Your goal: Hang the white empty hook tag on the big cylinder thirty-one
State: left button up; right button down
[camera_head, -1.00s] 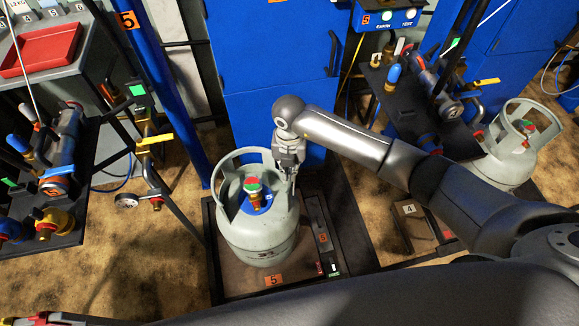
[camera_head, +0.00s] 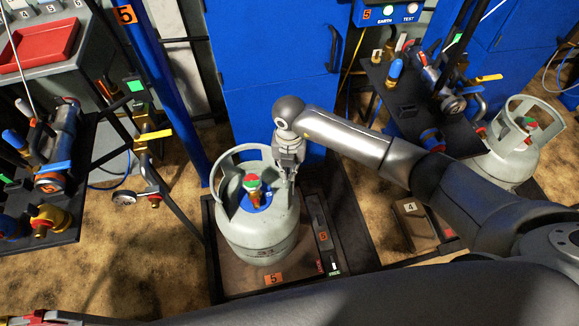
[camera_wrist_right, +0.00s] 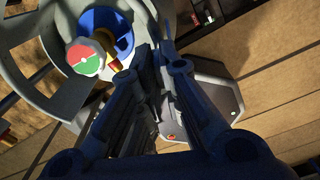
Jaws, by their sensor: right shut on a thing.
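The big grey cylinder (camera_head: 262,232) stands upright on a low platform in the middle of the head view. Its open collar surrounds a blue neck and a red-and-green valve top, which also shows in the wrist view (camera_wrist_right: 88,60). My right gripper (camera_head: 290,176) points down at the right side of the collar. The head view does not show the tag clearly. My left gripper is out of view.
Another grey cylinder (camera_head: 512,160) stands at the right. Racks with valves and hoses (camera_head: 50,165) flank the left side. A blue cabinet (camera_head: 270,70) stands behind the cylinder. A red tray (camera_head: 38,45) lies at the upper left. Open floor shows at the lower left.

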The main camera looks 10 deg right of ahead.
jog(key=shift+f+b, duration=0.4)
jog(key=shift+f, duration=0.35)
jog(key=shift+f+b, duration=0.3)
jog(key=shift+f, duration=0.1)
jog(key=c, duration=1.5)
grip_release()
jog(key=shift+d, duration=0.1)
jog(key=shift+c, duration=0.2)
jog(key=shift+r, duration=0.15)
